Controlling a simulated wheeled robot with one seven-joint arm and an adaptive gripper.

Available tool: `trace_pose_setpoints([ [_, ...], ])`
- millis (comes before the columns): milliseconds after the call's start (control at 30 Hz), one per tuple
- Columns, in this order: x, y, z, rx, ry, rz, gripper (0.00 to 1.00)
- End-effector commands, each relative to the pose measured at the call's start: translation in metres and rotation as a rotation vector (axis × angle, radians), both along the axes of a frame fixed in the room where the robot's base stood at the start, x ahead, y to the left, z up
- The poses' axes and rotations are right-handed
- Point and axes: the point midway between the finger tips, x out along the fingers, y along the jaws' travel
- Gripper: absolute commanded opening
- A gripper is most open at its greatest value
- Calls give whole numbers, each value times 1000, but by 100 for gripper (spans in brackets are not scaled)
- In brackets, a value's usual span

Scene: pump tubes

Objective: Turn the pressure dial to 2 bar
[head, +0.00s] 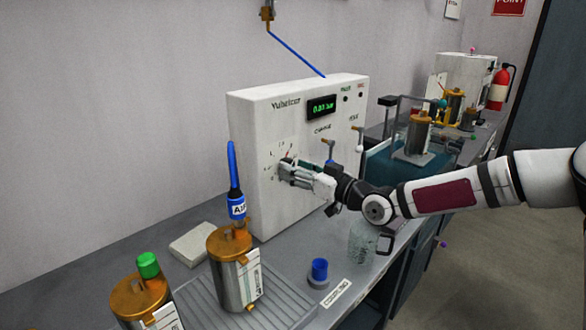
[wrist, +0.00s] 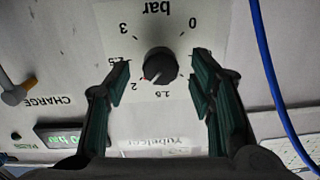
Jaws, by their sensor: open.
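The pressure dial is a round black knob (wrist: 160,64) on a white scale plate (wrist: 185,22) marked 0, 1.6, 2, 2.5, 3 and bar, upside down in the wrist view. A small red mark shows at the knob's lower left, on the side of the 2; its exact reading is too small to tell. My gripper (wrist: 160,76) is open, with one green-padded finger on each side of the knob and visible gaps between. In the head view my gripper (head: 284,170) is at the white machine's (head: 260,120) front and hides most of the dial.
The machine's green display (head: 321,107) reads about 0.00 bar. Levers (head: 359,140) stick out right of the dial. A metal canister with a blue-tubed top (head: 236,270), a green-capped canister (head: 148,290), a blue cap (head: 320,268) and a glass jug (head: 362,242) stand on the bench.

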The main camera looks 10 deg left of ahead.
Motion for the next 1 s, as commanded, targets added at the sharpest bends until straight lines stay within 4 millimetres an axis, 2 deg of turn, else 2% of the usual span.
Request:
trace_pose_setpoints([
  [133,8,10,0,1,1,0,49],
  [467,10,13,0,1,2,-1,49],
  [500,10,13,0,1,2,-1,47],
  [533,10,13,0,1,2,-1,40],
  [700,10,13,0,1,1,-1,2],
  [1000,10,13,-1,44,56,0,1],
])
